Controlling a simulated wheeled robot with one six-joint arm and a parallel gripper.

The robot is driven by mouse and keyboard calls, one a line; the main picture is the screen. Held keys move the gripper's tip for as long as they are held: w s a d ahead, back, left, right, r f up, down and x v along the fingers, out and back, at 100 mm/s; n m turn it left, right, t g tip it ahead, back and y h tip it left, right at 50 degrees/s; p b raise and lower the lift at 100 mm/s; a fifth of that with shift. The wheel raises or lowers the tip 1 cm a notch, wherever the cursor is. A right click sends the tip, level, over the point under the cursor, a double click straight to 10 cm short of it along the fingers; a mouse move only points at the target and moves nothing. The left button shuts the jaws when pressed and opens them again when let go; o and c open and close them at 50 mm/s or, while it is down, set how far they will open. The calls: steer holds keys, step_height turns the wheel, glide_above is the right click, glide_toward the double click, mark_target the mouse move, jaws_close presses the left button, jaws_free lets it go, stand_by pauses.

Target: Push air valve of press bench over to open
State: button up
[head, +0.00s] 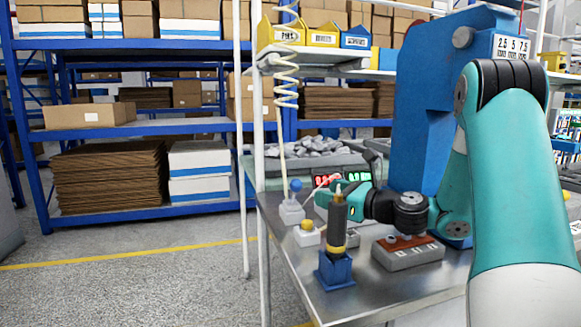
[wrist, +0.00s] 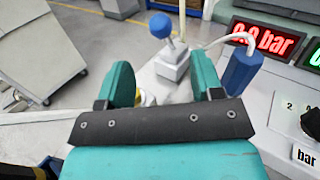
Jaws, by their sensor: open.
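The lever with a round blue knob (head: 295,185) stands on a small white box (head: 291,213) near the left edge of the steel bench; I take it to be the air valve. The lever looks roughly upright. In the wrist view the blue knob (wrist: 161,25) and its white base (wrist: 172,65) show beyond my fingers, between them in the picture. My gripper (head: 324,197) is near the valve, to its right in the head view. In the wrist view my gripper (wrist: 163,83) has its teal fingers apart with nothing held. They look clear of the lever.
A yellow-button box (head: 307,234) and a dark tool in a blue holder (head: 335,272) stand close by. A red display (wrist: 264,38) reads 0.0 bar. A blue cylinder (wrist: 242,70) with a white hose is right of my fingers. The blue press (head: 425,110) rises behind.

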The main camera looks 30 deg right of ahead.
mark_target(294, 193)
steer(key=p+x, duration=0.2)
steer(key=x, duration=1)
steer(key=shift+p, duration=0.35)
jaws_close()
